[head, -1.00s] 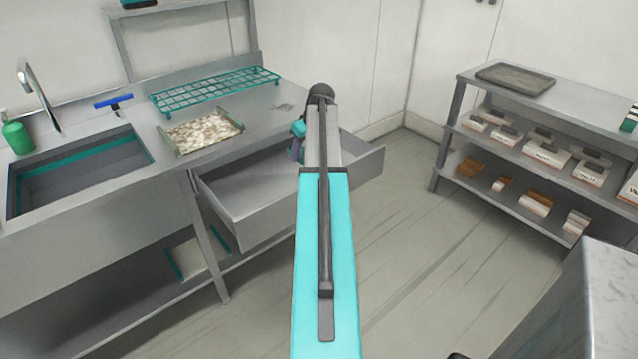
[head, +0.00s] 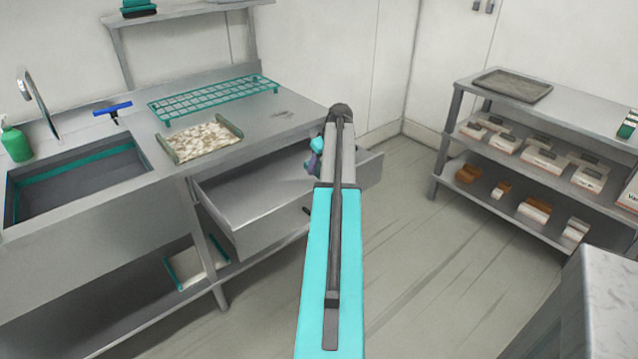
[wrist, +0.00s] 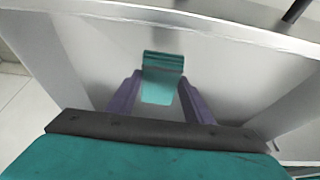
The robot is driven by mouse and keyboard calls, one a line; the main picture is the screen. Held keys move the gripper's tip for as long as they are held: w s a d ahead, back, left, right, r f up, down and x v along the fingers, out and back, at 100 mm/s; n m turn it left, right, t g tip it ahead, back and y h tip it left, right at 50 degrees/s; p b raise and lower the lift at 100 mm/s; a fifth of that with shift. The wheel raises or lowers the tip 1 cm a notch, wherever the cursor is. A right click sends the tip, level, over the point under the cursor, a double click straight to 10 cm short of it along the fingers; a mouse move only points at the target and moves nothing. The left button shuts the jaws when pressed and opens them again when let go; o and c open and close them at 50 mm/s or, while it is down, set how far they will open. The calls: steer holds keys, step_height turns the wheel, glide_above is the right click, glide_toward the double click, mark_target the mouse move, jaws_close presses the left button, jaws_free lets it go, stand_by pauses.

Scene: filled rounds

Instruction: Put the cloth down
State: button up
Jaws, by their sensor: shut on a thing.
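The teal cloth (wrist: 162,66) is between the two purple fingers of my gripper (wrist: 160,84) in the wrist view, folded, with a darker far part and a lighter near part. My gripper is shut on it. In the head view the cloth (head: 317,143) shows as a small teal patch beside my arm, which hides most of my gripper. The cloth is over or in the open drawer (head: 262,232); I cannot tell whether it touches the drawer floor.
The counter holds a sink (head: 75,180), a tray of pale pieces (head: 238,134), a teal wire rack (head: 215,97) and a blue squeegee (head: 112,109). A shelf unit (head: 600,113) with boxes stands right. The open drawer looks otherwise empty.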

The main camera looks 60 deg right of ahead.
steer(key=shift+f, duration=1.9)
steer(key=shift+f+p, duration=0.55)
steer(key=shift+f, duration=1.3)
steer(key=shift+f, duration=0.15)
steer(key=o, duration=1)
steer(key=shift+b+v, duration=1.05)
steer(key=shift+v, duration=5.1)
steer(key=shift+w, duration=0.1)
